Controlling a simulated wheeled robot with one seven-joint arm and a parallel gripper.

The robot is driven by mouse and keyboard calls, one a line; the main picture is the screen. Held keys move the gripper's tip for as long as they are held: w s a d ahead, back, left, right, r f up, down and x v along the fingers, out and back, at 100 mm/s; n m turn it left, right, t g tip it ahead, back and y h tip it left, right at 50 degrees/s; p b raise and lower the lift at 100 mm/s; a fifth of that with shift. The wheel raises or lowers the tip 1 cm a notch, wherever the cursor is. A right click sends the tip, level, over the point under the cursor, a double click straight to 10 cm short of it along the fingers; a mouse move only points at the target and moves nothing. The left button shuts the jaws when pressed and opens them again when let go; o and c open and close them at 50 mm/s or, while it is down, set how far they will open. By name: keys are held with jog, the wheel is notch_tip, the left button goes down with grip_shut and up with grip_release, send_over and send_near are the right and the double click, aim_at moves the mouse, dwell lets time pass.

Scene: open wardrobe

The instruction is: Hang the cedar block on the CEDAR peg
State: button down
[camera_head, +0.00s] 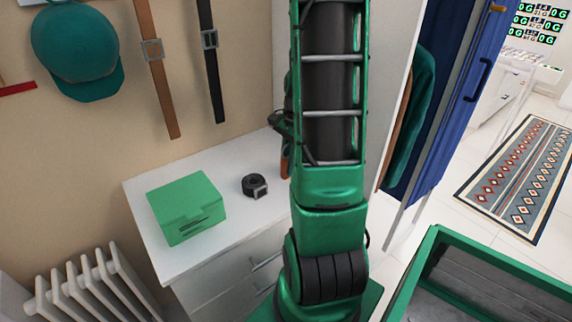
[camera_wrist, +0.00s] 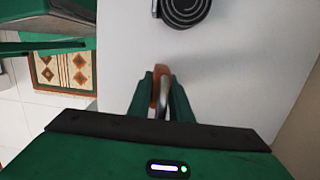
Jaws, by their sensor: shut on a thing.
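My gripper (camera_wrist: 162,78) is shut on the cedar block (camera_wrist: 157,86), an orange-brown piece with a shiny metal part beside it, between the two green fingers in the wrist view. It is over the white dresser top. In the head view my arm hides most of the gripper; a sliver of a brown piece (camera_head: 285,164), probably the same block, shows at the arm's left edge. I cannot make out the CEDAR peg or its label in either view.
A rolled black belt (camera_head: 255,186) and a green box (camera_head: 186,208) lie on the white dresser (camera_head: 150,249). A teal cap (camera_head: 76,52), a brown belt (camera_head: 157,75) and a black belt (camera_head: 211,70) hang on the wall. A radiator (camera_head: 90,288) stands lower left.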

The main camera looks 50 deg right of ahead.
jog(key=shift+f, duration=0.2)
jog(key=c, duration=1.6)
grip_release()
jog(key=shift+r, duration=0.1)
jog(key=r, duration=0.3)
jog(key=d+r, duration=0.1)
jog(key=r, duration=0.6)
jog(key=shift+s+d+r, duration=0.15)
jog(key=shift+s+r, duration=0.15)
jog(key=shift+s, duration=0.05)
jog(key=s+a+n, duration=0.4)
jog(key=a, duration=0.2)
jog(key=s+a+r+n, duration=0.1)
jog(key=s+a+n, duration=0.3)
jog(key=a+n, duration=0.1)
jog(key=s+a+n+h, duration=0.1)
jog(key=s+a+n, duration=0.3)
jog(key=a+n, duration=0.1)
jog(key=shift+s+a+r, duration=0.15)
jog(key=shift+a, duration=0.3)
jog(key=shift+s+a+r, duration=0.15)
jog(key=shift+a, duration=0.3)
